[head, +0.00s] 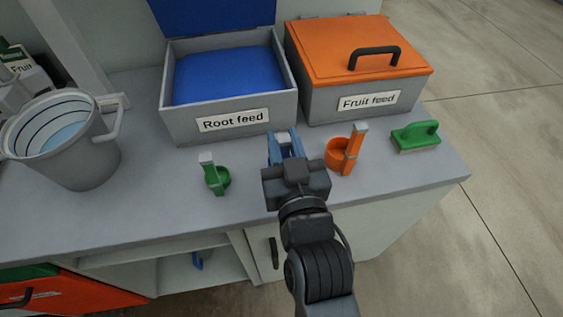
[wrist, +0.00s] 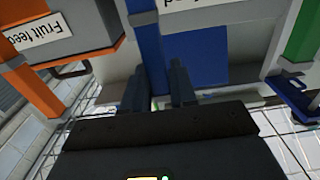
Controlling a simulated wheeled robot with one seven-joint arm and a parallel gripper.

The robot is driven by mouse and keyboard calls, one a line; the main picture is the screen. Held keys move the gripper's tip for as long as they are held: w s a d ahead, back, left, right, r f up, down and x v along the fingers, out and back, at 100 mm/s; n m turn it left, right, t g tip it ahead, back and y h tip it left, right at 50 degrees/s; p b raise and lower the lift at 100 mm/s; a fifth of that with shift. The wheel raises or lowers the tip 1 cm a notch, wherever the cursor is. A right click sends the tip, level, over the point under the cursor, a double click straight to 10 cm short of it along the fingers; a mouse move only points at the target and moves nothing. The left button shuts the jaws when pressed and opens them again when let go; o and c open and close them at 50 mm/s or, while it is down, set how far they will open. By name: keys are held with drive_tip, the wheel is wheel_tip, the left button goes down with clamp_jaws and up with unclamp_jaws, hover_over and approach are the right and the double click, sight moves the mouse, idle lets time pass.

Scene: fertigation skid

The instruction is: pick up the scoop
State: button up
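My gripper (head: 285,150) reaches over the counter just in front of the Root feed box. A blue scoop (head: 282,136) with a pale grey tip is at its fingertips, mostly hidden by the gripper. In the wrist view, the blue handle (wrist: 149,45) runs between the two dark fingers (wrist: 157,90); I cannot tell whether they touch it. A green scoop (head: 216,177) stands to the left on the counter, and an orange scoop (head: 340,152) stands close to the right, both with raised grey-tipped handles.
The Root feed box (head: 180,124) is open with blue inside. The Fruit feed box (head: 345,55) is closed, its lid handle black. A green brush-like tool (head: 415,137) lies at right. A grey bucket (head: 75,150) stands at left. The counter's front edge is near.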

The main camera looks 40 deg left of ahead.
clamp_jaws()
drive_tip(key=shift+r, duration=0.1)
